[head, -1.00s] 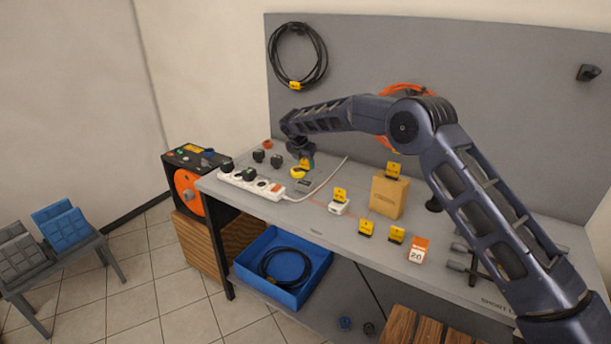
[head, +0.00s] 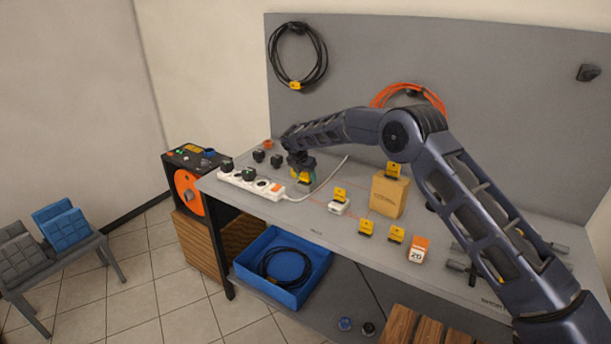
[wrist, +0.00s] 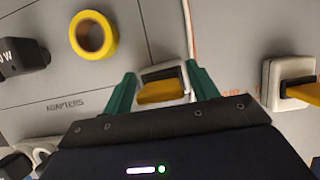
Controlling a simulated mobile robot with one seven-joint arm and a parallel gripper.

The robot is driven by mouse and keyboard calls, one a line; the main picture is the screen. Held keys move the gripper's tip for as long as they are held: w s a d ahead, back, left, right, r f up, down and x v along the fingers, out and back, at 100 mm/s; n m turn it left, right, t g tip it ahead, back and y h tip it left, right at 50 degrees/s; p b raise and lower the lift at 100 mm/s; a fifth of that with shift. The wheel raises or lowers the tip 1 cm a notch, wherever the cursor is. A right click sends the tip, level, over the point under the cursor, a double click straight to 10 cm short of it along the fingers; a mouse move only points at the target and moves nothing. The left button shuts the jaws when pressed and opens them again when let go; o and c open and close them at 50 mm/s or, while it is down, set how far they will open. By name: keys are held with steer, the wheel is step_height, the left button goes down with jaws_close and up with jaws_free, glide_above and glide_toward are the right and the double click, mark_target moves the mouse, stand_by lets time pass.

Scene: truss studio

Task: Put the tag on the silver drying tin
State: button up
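A yellow tag (wrist: 160,92) sits between the two green fingertips of my gripper (wrist: 162,85), close against both. My gripper appears shut on it. The silver drying tin (wrist: 163,72) lies directly beneath the tag in the wrist view, its pale rim showing around it. Whether the tag touches the tin cannot be told. In the head view, my gripper (head: 302,172) points down at the back left of the bench, with the yellow tag (head: 304,178) low under it. The tin is mostly hidden there.
A roll of yellow tape (wrist: 93,34) and a black adapter (wrist: 22,54) lie left of my gripper. A white tagged device (wrist: 275,90) stands to the right. A white power strip (head: 252,182) lies in front, its cable running close by. A cardboard box (head: 388,196) stands further right.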

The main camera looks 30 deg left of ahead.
steer(key=shift+r, duration=0.1)
steer(key=v, duration=1.2)
steer(key=shift+r, duration=0.15)
